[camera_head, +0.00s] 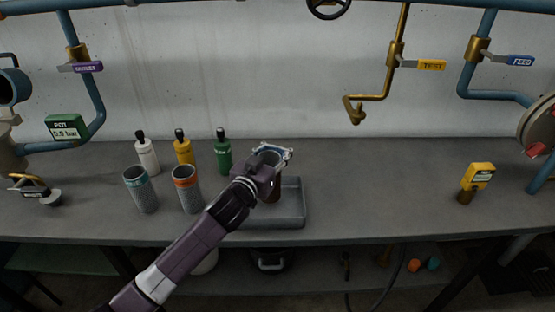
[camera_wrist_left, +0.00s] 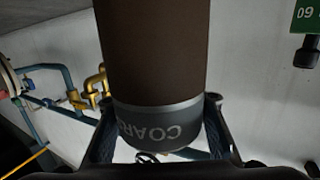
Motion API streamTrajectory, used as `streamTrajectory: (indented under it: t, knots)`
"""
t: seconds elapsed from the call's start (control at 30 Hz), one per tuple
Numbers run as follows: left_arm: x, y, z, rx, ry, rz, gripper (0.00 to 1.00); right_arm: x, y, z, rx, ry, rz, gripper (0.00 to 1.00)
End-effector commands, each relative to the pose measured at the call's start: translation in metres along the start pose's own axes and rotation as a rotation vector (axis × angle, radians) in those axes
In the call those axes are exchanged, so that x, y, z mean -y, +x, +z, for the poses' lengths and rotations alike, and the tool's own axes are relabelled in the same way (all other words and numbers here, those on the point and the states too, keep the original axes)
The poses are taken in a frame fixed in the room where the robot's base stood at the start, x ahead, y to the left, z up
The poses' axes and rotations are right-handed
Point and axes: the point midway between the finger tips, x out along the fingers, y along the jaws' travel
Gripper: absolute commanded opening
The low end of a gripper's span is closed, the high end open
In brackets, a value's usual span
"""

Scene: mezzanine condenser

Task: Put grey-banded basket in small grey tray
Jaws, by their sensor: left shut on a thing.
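The grey-banded basket is a brown cylinder with a dark grey band at its top end. In the left wrist view the basket (camera_wrist_left: 155,60) fills the middle, and its band carries partly visible upside-down lettering. My left gripper (camera_head: 271,155) is shut on it near the band; its two fingers show on either side in the wrist view. In the head view the basket's brown lower body (camera_head: 274,190) shows below the gripper, upright, within the outline of the small grey tray (camera_head: 270,223). I cannot tell whether its base touches the tray floor. My right gripper is not in view.
A teal-banded basket (camera_head: 140,192) and an orange-banded basket (camera_head: 187,192) stand left of the tray. White (camera_head: 147,157), yellow (camera_head: 184,152) and green (camera_head: 223,156) bottles stand behind them. A yellow meter (camera_head: 478,177) is far right. The bench between tray and meter is clear.

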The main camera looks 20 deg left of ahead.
Motion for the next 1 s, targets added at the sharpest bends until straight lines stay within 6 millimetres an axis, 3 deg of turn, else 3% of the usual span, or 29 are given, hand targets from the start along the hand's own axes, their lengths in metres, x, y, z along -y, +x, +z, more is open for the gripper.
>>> streamTrajectory:
  t: [0.1,0.2,0.63,0.67,0.93,1.0]
  knots:
    - [0.000,0.001,0.023,0.005,-0.002,-0.001,0.00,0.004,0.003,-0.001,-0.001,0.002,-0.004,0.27]
    - [0.000,0.002,0.033,0.002,0.000,-0.001,0.00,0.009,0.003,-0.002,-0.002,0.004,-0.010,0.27]
    - [0.000,0.003,0.040,0.001,-0.001,0.000,0.00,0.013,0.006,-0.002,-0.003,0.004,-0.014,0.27]
    - [0.000,0.003,0.041,0.002,-0.001,0.000,0.25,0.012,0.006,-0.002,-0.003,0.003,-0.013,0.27]
    - [0.000,0.003,0.040,0.002,0.000,0.000,0.54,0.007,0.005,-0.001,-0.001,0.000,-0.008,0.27]
    - [0.000,0.003,0.040,0.002,0.000,0.000,0.58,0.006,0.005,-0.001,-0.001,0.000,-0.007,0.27]
